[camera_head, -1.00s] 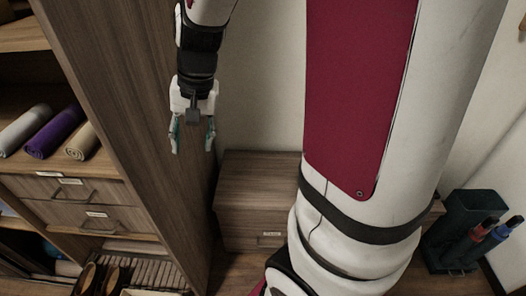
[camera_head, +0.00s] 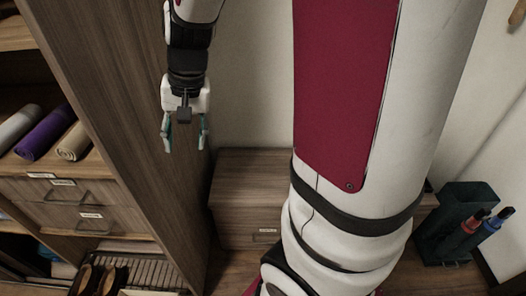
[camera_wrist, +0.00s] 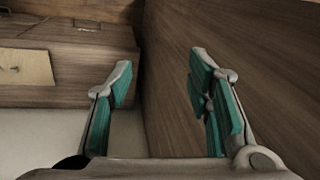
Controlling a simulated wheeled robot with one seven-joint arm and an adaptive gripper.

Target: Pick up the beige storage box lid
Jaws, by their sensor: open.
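My gripper (camera_head: 185,148) hangs fingers-down in the head view, beside the tall wooden shelf's side panel and above the low wooden cabinet. It is open, with nothing between its teal-padded fingers. The fingers also show in the wrist view (camera_wrist: 160,75), apart and empty. A flat beige rectangular piece (camera_wrist: 26,66) lies at the left of the wrist view, against the wood and left of the fingers, cut off by the picture edge. I cannot tell for sure that it is the storage box lid. I see no clear beige lid in the head view.
The tall shelf (camera_head: 115,100) stands close to my gripper, with rolled mats (camera_head: 45,135), drawers (camera_head: 75,200) and shoes. The low cabinet (camera_head: 250,185) is below and right of it, partly behind my arm. A dark bin (camera_head: 455,215) with umbrellas stands at right.

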